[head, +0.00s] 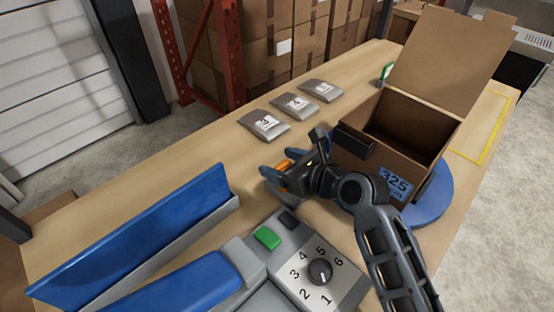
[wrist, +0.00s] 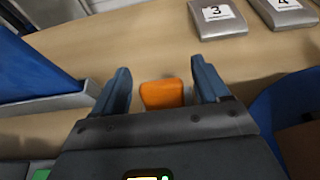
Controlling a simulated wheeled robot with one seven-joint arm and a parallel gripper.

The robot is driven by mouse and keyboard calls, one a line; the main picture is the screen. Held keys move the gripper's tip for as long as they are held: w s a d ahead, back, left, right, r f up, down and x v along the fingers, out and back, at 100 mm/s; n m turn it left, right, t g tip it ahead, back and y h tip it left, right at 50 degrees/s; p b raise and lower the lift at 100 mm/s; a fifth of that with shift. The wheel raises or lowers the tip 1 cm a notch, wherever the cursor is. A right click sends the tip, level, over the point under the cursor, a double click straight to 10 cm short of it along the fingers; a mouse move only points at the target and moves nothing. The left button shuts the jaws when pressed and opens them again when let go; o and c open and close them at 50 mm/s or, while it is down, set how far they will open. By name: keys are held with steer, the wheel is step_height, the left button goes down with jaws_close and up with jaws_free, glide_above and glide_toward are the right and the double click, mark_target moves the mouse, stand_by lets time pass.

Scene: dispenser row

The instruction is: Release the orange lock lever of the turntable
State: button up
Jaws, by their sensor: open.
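The orange lock lever (wrist: 162,94) shows in the wrist view as a short orange block between my two blue fingers, with a gap on each side. In the head view the orange lever (head: 283,166) is partly hidden by my gripper (head: 277,176). My gripper is open in the wrist view (wrist: 161,90), with its fingers on either side of the lever and not visibly touching it. The blue turntable (head: 435,193) lies at the right under an open cardboard box (head: 400,127) marked 325; its blue edge also shows in the wrist view (wrist: 270,110).
Grey numbered plates, such as plate 3 (head: 264,125), stand along the table's far edge. A control panel (head: 318,272) with a dial and a green button (head: 267,238) is in front. A blue-walled chute (head: 135,245) lies at the left. Bare table lies between chute and plates.

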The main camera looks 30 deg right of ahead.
steer(key=shift+w+a+f, duration=0.2)
steer(key=shift+w+f, duration=0.1)
steer(key=shift+w, duration=0.35)
steer(key=shift+c, duration=0.4)
